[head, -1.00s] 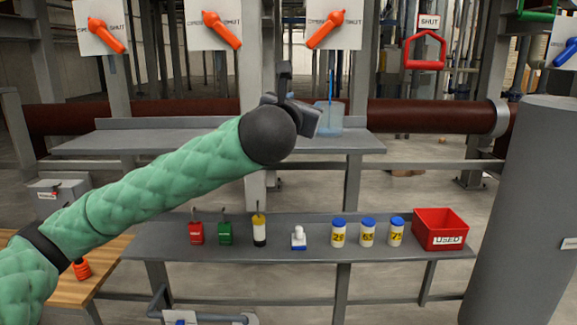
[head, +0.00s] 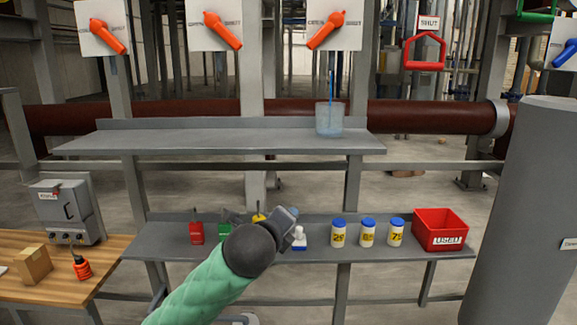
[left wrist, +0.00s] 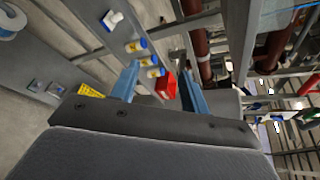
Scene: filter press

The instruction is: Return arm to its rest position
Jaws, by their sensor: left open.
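My left gripper (head: 262,216) is in front of the lower shelf in the head view, with my green-sleeved arm below it. It partly hides the green padlock-like item (head: 225,229) and the yellow-topped item (head: 258,218). In the left wrist view its two blue fingers (left wrist: 160,88) are spread apart with nothing between them close by. A clear container with a blue stick (head: 329,119) stands on the upper shelf, apart from the gripper. My right gripper is in neither view.
The lower shelf (head: 400,255) holds a red item (head: 196,232), a white-and-blue bottle (head: 299,238), several blue-capped jars (head: 367,232) and a red USED bin (head: 440,229). A wooden table (head: 60,288) stands at left, a grey cylinder (head: 525,220) at right. The upper shelf (head: 220,140) is mostly bare.

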